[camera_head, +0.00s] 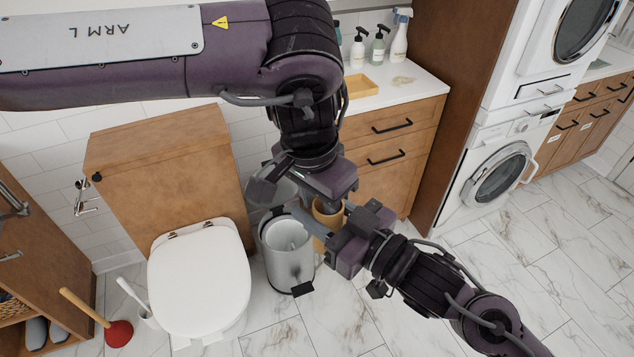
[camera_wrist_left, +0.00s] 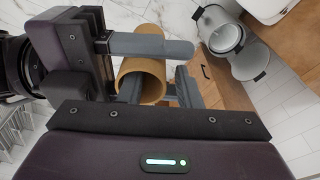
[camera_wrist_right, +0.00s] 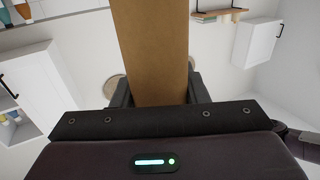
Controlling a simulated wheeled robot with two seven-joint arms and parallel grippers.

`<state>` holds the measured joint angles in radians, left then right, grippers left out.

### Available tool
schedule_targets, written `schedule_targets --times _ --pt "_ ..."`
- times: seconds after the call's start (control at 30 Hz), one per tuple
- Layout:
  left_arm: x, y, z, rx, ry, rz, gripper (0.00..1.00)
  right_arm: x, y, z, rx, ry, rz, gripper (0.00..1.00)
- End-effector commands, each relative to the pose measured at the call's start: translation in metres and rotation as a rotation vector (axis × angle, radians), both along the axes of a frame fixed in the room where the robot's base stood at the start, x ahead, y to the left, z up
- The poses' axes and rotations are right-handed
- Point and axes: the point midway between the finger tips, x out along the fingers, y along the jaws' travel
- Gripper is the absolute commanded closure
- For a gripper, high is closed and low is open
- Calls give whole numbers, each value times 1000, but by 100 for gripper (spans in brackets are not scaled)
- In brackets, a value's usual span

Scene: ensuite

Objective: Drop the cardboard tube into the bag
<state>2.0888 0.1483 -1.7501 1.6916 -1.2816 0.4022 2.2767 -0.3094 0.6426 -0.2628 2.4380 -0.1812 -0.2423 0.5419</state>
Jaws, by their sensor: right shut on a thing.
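The brown cardboard tube (camera_head: 327,213) is held in the air, beside and above the grey bin (camera_head: 290,262). My right gripper (camera_head: 326,222) is shut on it; in the right wrist view the tube (camera_wrist_right: 152,50) rises between the fingers. My left gripper (camera_wrist_left: 157,88) is open close to the tube's end; the round opening of the tube (camera_wrist_left: 153,67) faces it. I cannot tell whether its fingers touch the tube. The bin stands open, its pale inside showing, and also appears in the left wrist view (camera_wrist_left: 218,34). I cannot make out a separate bag.
A white toilet (camera_head: 200,275) stands left of the bin, with a plunger (camera_head: 117,332) and brush (camera_head: 147,316) further left. A wooden cabinet (camera_head: 405,135) with bottles on top is behind my grippers. The marble floor (camera_head: 560,225) at right is clear.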

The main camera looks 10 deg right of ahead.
Motion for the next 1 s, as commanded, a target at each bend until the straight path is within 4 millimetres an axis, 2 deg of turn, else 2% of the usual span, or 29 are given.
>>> schedule_targets --times 0.37,0.6,0.8,0.83,1.0 --pt "0 -1 -5 -1 0 -1 69 0 0 0 0 0 0 81" --pt "0 -1 -5 -1 0 -1 100 0 0 0 0 0 0 81" --pt "0 -1 -5 -2 1 -2 100 0 0 0 0 0 0 81" --pt "0 -2 -5 -2 1 -2 100 0 0 0 0 0 0 57" --pt "0 -1 -5 -2 1 -2 100 0 0 0 0 0 0 35"
